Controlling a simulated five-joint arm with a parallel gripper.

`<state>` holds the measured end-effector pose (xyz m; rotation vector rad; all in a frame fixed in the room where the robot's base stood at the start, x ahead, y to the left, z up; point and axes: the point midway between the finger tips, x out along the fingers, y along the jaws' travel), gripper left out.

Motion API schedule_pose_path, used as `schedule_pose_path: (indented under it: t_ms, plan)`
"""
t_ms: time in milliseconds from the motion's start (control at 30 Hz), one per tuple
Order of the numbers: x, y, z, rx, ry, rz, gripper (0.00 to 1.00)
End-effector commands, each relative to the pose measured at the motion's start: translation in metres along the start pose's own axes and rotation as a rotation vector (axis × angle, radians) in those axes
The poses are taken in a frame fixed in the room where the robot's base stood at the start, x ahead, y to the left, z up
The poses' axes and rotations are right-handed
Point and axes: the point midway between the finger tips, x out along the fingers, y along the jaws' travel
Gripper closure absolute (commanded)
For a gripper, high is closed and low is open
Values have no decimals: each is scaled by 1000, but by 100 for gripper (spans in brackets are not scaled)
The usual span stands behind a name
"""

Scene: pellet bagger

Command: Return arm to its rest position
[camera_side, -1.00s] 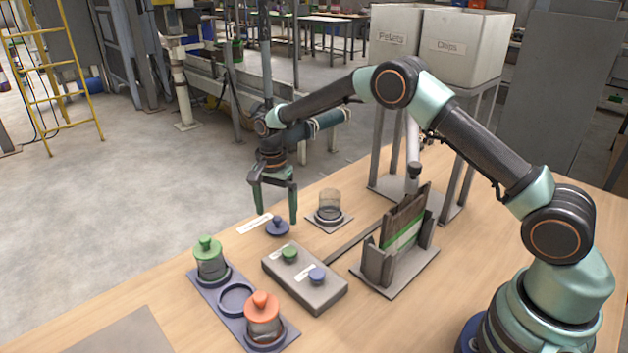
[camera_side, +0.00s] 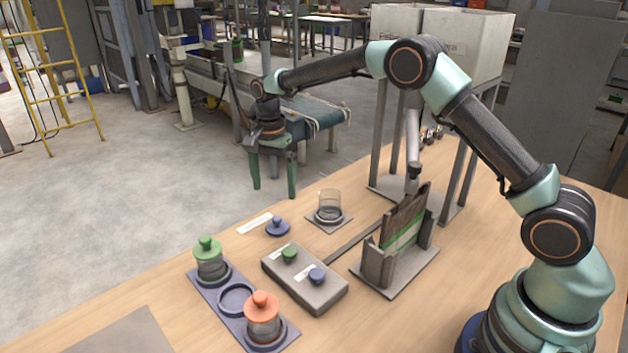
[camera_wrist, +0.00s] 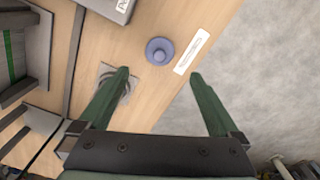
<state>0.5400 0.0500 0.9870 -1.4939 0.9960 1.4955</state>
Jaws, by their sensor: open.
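My gripper (camera_side: 273,188) is open and empty, in the air above the far edge of the table in the side view. Its two green fingers point down, well clear of the things below. The wrist view shows the open fingers (camera_wrist: 160,85) with nothing between them. Below lie a blue lid with a knob (camera_side: 277,227), also seen in the wrist view (camera_wrist: 159,51), and a white label strip (camera_side: 254,223). A clear jar (camera_side: 329,206) stands on a small plate to the right, partly hidden behind a finger in the wrist view.
A tray (camera_side: 200,292) holds a green-lidded jar (camera_side: 209,258), an orange-lidded jar (camera_side: 262,318) and an empty ring. A button box (camera_side: 325,293) stands beside it. A bag in a holder (camera_side: 402,235) stands under a chute. Two bins (camera_side: 465,50) stand behind on a frame.

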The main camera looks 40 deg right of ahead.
Motion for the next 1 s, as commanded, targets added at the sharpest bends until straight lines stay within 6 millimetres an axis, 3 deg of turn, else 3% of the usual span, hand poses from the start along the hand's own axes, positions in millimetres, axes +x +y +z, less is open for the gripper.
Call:
schedule_pose_path:
  t_ms: [100, 133, 400, 833, 1000]
  plan:
    - [-23, 0, 0, 0, 1, -3, 2]
    - [-20, 0, 0, 0, 0, 1, 2]
    - [34, 1, 0, 0, -1, 4, 2]
    - [105, 1, 0, 0, -1, 4, 2]
    - [71, -1, 0, 0, 1, -5, 2]
